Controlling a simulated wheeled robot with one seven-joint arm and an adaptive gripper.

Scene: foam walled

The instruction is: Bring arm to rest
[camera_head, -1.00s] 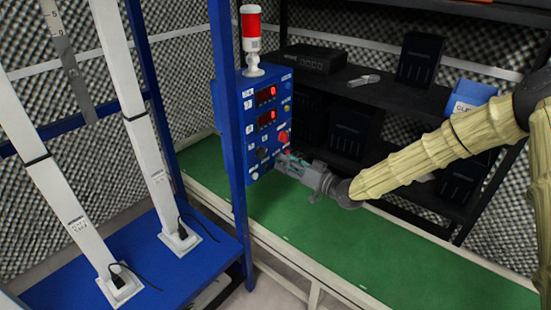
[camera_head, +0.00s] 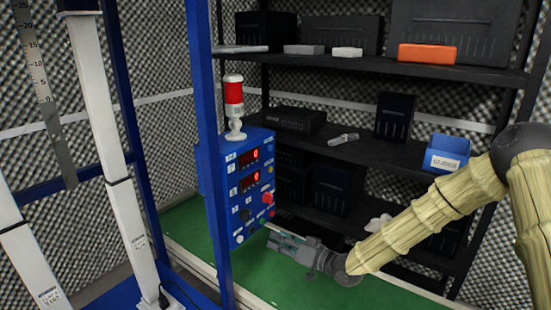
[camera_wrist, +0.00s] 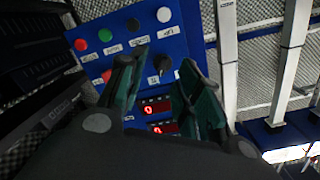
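My gripper (camera_head: 276,241) is at the end of my yellow-sleeved arm, just right of the lower part of the blue control panel (camera_head: 233,209) in the head view. In the wrist view its two dark green fingers stand apart with nothing between them, so my gripper (camera_wrist: 160,78) is open. The panel has two lit red displays, coloured buttons and a black knob (camera_wrist: 162,64). The wrist view shows the panel upside down beyond the fingers. The fingers appear apart from it, though the exact gap is hard to tell.
A red and white signal lamp (camera_head: 234,105) stands on the panel. A black shelf rack (camera_head: 340,65) behind holds dark boxes, an orange item (camera_head: 427,53) and a blue bin (camera_head: 446,154). A blue frame post (camera_head: 206,150) is left of the panel. A green bench top (camera_head: 330,292) lies below.

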